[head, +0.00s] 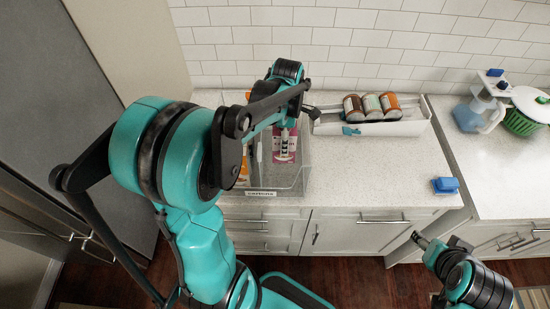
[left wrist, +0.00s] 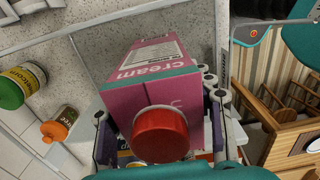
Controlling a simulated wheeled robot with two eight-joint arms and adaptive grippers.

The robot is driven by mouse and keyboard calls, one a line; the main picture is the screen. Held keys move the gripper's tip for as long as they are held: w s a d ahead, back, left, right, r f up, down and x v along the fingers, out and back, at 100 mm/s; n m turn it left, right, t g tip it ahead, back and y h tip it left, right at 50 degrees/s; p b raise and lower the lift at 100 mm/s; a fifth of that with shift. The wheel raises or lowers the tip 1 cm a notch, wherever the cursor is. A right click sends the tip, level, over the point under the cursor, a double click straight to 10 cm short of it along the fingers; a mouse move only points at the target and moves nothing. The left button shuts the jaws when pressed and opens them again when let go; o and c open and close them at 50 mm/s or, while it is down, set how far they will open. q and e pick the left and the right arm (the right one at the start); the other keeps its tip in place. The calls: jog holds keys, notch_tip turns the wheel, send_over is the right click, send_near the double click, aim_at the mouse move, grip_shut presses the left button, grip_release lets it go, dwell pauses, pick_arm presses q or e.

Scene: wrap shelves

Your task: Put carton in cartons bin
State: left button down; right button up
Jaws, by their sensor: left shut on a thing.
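A pink carton (head: 285,148) marked "cream" is held upright or nearly so in my left gripper (head: 285,125), inside or just above the clear bin (head: 292,184) labelled "cartons". I cannot tell whether it touches the bin floor. In the left wrist view the pink carton (left wrist: 155,95) with its red cap sits between the two fingers (left wrist: 160,125). An orange carton (head: 244,165) stands in the bin's left part, mostly hidden by my left arm. My right gripper (head: 421,241) is low at the right, in front of the cabinets, its fingers unclear.
A white tray (head: 372,128) with several cans (head: 371,106) stands behind, to the right of the bin. A blue object (head: 445,185) lies near the counter's front right edge. A jug (head: 477,113) and a green basket (head: 524,120) stand far right. The middle counter is clear.

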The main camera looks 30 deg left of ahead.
pick_arm(q)
notch_tip(320, 180, down, 4)
jog(key=shift+w+r+b, duration=0.1)
jog(key=shift+r+b, duration=0.1)
jog(key=shift+b, duration=0.1)
notch_tip(320, 180, down, 3)
jog(key=shift+r+b, duration=0.1)
jog(key=shift+b, duration=0.35)
jog(key=shift+f, duration=0.45)
jog(key=c, duration=0.6)
grip_release()
jog(key=shift+f, duration=0.1)
